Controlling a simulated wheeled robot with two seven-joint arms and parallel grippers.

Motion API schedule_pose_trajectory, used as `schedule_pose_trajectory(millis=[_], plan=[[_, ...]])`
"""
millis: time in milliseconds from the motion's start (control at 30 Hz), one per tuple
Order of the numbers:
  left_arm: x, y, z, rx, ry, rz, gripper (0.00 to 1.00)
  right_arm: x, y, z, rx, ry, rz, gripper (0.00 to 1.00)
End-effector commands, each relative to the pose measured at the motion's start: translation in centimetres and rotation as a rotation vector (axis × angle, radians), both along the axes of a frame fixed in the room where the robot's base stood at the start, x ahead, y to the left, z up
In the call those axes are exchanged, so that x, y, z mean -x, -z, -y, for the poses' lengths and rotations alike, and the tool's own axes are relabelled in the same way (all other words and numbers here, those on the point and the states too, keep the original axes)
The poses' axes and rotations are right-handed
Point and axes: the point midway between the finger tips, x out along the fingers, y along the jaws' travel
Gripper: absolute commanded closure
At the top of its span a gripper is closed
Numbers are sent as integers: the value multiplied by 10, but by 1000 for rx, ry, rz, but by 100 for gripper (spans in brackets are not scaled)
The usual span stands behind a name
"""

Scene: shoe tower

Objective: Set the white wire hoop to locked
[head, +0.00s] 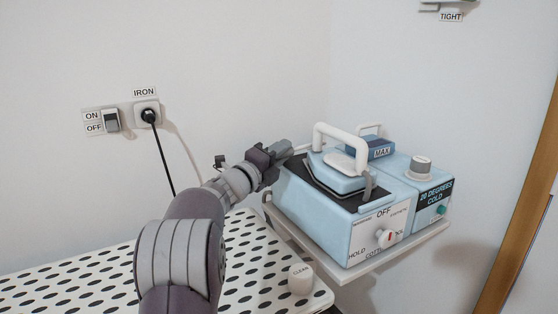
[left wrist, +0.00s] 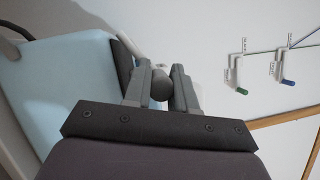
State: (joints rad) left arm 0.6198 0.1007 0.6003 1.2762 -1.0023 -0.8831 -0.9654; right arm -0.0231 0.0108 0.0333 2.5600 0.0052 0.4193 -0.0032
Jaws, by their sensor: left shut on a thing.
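A light blue steam iron (head: 333,181) rests on a blue base station (head: 318,208). A white arch (head: 341,129) rises over the iron; I cannot tell if it is the wire hoop or the iron's handle. A short white piece (head: 303,147) shows between the arch and my left gripper (head: 283,151), at the station's far left. In the left wrist view, my left gripper (left wrist: 160,88) is shut on a dark rounded piece (left wrist: 160,83). What that piece joins is hidden. My right gripper is not in view.
A knob (head: 386,238) sits on the station's front, and a tank marked MAX (head: 381,152) behind. A second unit with a grey dial (head: 421,164) stands to the right. A dotted ironing board (head: 258,264) with a small round CLEAN piece (head: 301,277) lies in front. A wall socket (head: 148,113) holds a black plug.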

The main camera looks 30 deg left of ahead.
Motion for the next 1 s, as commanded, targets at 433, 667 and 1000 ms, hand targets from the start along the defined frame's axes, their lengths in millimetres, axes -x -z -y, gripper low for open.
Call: schedule_pose_trajectory(millis=[433,667,1000], plan=[[-2,15,4,6,11,-23,49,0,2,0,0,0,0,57],[-1,13,3,6,8,-22,49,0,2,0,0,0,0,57],[73,18,-6,5,2,-17,49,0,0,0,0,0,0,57]])
